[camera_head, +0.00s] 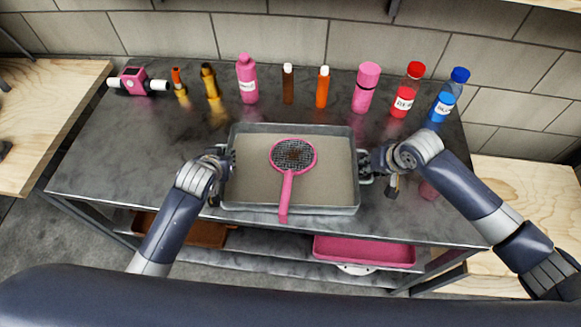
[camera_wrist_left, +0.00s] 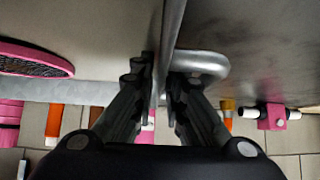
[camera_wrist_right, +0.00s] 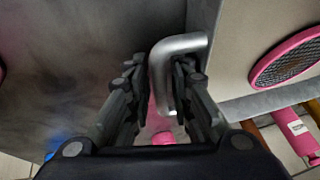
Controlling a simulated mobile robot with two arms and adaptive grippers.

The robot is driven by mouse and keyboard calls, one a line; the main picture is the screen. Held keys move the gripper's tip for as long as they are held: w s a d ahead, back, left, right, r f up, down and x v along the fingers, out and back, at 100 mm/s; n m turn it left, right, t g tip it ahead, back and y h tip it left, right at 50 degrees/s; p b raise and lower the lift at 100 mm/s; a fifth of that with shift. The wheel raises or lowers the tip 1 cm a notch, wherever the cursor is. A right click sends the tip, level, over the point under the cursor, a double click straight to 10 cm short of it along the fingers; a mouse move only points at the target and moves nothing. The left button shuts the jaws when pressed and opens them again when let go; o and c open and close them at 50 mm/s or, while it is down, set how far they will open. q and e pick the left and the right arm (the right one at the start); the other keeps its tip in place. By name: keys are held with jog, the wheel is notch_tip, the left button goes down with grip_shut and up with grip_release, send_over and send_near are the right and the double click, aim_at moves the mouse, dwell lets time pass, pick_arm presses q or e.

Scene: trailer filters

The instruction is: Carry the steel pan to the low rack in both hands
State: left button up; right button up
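The steel pan (camera_head: 341,209) is a wide shallow tray with a beige bottom and metal loop handles, resting level on the dark worktop. A pink round strainer (camera_head: 287,190) with a dark mesh lies inside it. My left gripper (camera_wrist_left: 162,75) has its fingers on either side of the pan's left wall, beside the left handle (camera_wrist_left: 212,65); whether they press is unclear. My right gripper (camera_wrist_right: 157,75) is open at the right handle (camera_wrist_right: 178,45), with the handle's bar between its fingers and a gap showing. The low rack (camera_head: 277,260) is under the worktop.
Along the back of the worktop (camera_head: 110,165) stand several bottles, including a pink bottle (camera_head: 246,82), a red bottle (camera_head: 407,91) and a blue bottle (camera_head: 448,95). A pink tray (camera_head: 365,252) and a brown tray (camera_head: 195,235) occupy the lower shelf. Wooden tables flank the worktop.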

pick_arm(q)
grip_shut()
pick_arm(e)
grip_shut()
